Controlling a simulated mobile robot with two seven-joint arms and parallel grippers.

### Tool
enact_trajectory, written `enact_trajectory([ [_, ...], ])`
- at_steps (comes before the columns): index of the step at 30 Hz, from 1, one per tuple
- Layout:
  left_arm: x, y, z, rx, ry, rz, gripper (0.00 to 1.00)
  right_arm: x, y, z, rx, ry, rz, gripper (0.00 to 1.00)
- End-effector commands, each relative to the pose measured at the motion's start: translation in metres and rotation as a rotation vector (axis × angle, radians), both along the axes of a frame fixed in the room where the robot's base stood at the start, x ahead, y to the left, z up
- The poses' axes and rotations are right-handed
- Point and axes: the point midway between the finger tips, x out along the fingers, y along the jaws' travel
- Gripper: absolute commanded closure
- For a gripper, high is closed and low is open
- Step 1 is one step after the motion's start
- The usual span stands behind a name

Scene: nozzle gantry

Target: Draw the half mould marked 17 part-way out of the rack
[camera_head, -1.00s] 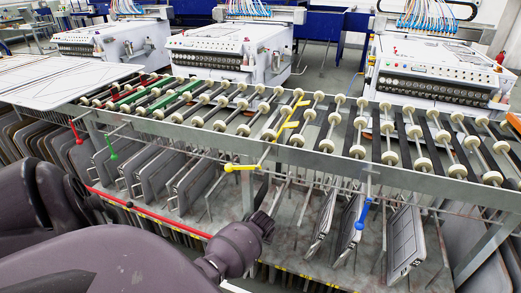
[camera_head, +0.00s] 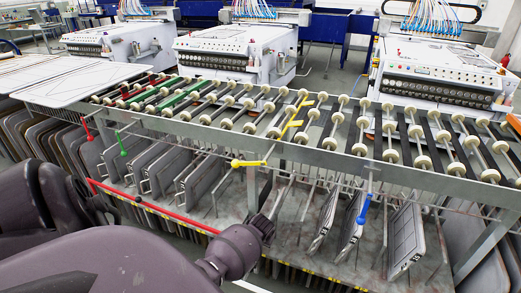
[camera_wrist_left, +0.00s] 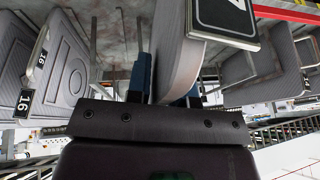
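In the left wrist view, my left gripper (camera_wrist_left: 165,82) has its two blue-tipped fingers on either side of a grey half mould (camera_wrist_left: 180,58). The fingers look shut on its rounded end, though the far finger is partly hidden behind it. A black number plate (camera_wrist_left: 225,14) beside it is cut by the top edge; its number is not fully readable. Another grey mould marked 16 (camera_wrist_left: 58,62) hangs apart at the left. In the head view, my left gripper is hidden behind my own dark arm. My right gripper is in neither view.
The rack (camera_head: 300,154) holds several grey moulds, with numbered ones (camera_head: 406,235) at the right. Yellow (camera_head: 248,163), blue (camera_head: 363,209), green and red handles stick out of its front. A red bar (camera_head: 150,207) runs low along it. White machines (camera_head: 235,52) stand behind.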

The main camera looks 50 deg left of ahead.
Motion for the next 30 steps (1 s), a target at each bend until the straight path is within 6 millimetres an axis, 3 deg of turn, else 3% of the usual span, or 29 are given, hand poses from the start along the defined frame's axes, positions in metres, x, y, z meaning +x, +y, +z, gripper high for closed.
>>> enact_trajectory([
  [1,0.0,0.0,0.0,0.0,0.0,0.0,0.71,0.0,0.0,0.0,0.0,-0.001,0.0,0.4],
  [3,0.0,0.0,0.0,0.0,-0.001,0.0,0.6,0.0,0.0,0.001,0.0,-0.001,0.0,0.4],
  [14,0.0,-0.001,0.005,0.001,-0.004,0.0,0.6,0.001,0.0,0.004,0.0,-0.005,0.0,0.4],
  [30,-0.023,-0.028,0.084,0.0,-0.006,-0.001,0.6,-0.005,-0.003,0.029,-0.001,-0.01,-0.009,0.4],
])
